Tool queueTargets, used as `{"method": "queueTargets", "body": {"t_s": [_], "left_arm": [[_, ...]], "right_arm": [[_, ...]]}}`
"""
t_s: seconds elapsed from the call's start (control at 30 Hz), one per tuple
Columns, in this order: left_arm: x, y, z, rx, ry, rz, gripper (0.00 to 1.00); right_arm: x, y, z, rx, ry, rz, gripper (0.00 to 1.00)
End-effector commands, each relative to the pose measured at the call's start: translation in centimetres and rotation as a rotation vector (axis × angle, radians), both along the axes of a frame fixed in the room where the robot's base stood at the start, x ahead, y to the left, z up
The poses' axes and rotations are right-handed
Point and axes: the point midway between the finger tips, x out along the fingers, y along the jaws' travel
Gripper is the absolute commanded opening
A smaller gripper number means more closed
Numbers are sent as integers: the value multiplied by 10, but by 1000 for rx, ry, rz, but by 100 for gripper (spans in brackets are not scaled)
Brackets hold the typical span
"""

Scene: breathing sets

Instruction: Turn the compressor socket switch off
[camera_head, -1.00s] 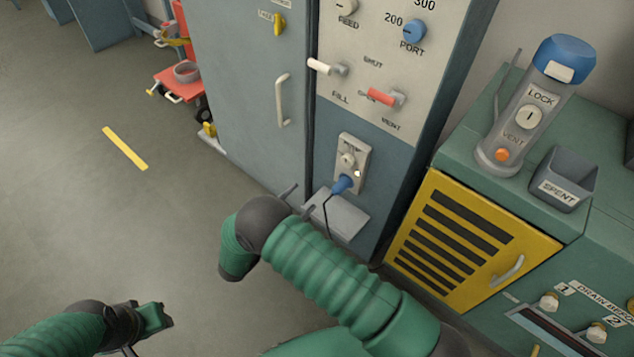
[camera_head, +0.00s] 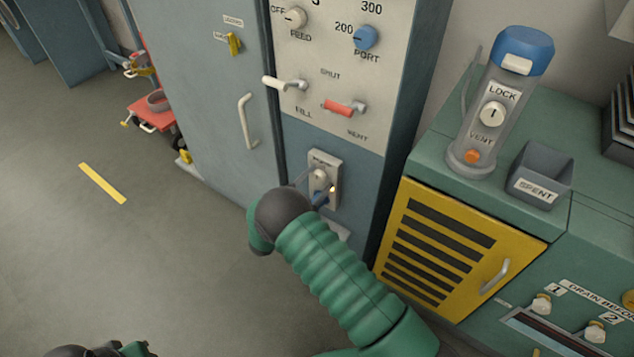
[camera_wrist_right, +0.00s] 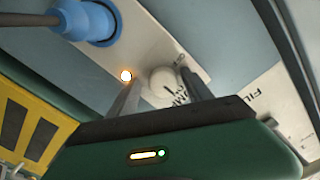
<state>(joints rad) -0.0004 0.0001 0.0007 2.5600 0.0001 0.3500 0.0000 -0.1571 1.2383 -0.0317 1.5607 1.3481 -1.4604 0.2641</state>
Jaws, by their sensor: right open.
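The compressor socket plate (camera_head: 325,166) is on the lower blue-grey front of the tall cabinet. A small orange lamp (camera_head: 333,188) beside the knob is lit. A blue plug (camera_head: 318,199) sits in the socket below it, also in the wrist view (camera_wrist_right: 88,22). My right gripper (camera_head: 313,183) is open at the plate. In the wrist view its fingers (camera_wrist_right: 160,92) stand either side of the knob; contact cannot be told. My left gripper (camera_head: 132,349) is mostly cut off at the bottom left.
White (camera_head: 283,84) and red (camera_head: 345,106) levers stick out above the socket. A cabinet door handle (camera_head: 247,122) is to the left. A yellow louvred door (camera_head: 450,235) and a green bench stand right.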

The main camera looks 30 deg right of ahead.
Motion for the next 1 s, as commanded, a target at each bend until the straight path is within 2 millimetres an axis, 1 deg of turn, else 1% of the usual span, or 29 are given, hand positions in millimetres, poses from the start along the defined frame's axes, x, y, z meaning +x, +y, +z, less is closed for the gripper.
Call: {"method": "queueTargets", "body": {"t_s": [0.13, 0.5, 0.6, 0.83, 1.0], "left_arm": [[0, 0, 0, 0, 0, 1, 36], [0, 0, 0, 0, 0, 1, 36], [0, 0, 0, 0, 0, 1, 36], [0, 0, 1, 0, 0, 1, 36], [0, 0, 3, 0, 0, 1, 36]], "right_arm": [[0, 1, 1, -3, -1, -1, 59], [0, -1, 1, -1, -2, -1, 11], [0, -1, 1, -2, -2, -2, 0], [0, -2, 2, -6, 4, -3, 0], [0, -2, 2, -22, 42, -2, 0]]}}
